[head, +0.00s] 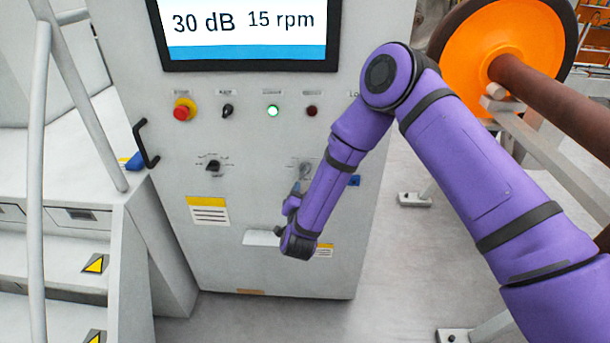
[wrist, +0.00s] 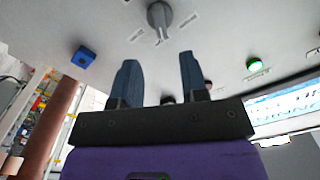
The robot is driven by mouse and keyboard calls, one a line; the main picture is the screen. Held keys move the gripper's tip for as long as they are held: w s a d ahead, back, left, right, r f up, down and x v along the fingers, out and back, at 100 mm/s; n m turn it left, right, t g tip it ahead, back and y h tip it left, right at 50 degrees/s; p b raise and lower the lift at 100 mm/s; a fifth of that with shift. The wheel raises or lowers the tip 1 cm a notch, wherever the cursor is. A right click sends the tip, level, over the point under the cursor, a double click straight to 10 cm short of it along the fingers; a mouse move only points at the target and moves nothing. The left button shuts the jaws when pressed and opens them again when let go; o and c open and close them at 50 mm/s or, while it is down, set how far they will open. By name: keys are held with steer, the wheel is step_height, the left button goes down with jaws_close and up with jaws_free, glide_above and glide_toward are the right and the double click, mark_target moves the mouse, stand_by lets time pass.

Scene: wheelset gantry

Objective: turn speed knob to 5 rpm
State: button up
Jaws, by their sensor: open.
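The grey control cabinet has a screen (head: 248,30) reading "30 dB" and "15 rpm". Two rotary knobs sit on its panel: a black one (head: 213,166) at left and a grey one (head: 305,171) at right. Their labels are too small to read, so I cannot tell which is the speed knob. My gripper (head: 296,188) is just below and left of the grey knob in the head view. In the wrist view, my gripper (wrist: 158,70) is open and empty. The grey knob (wrist: 160,15) lies beyond the fingertips, apart from them.
A red emergency button (head: 182,112), a black switch (head: 227,111), a lit green lamp (head: 273,111) and a dark red lamp (head: 312,111) line the panel above. A blue block (wrist: 83,57) sits near the grey knob. Steps with a handrail (head: 40,150) stand at left, an orange wheel (head: 490,50) at right.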

mark_target(305, 173)
steer(key=w, duration=0.8)
steer(key=shift+w+d, duration=0.15)
steer(key=shift+w, duration=0.2)
jaws_close()
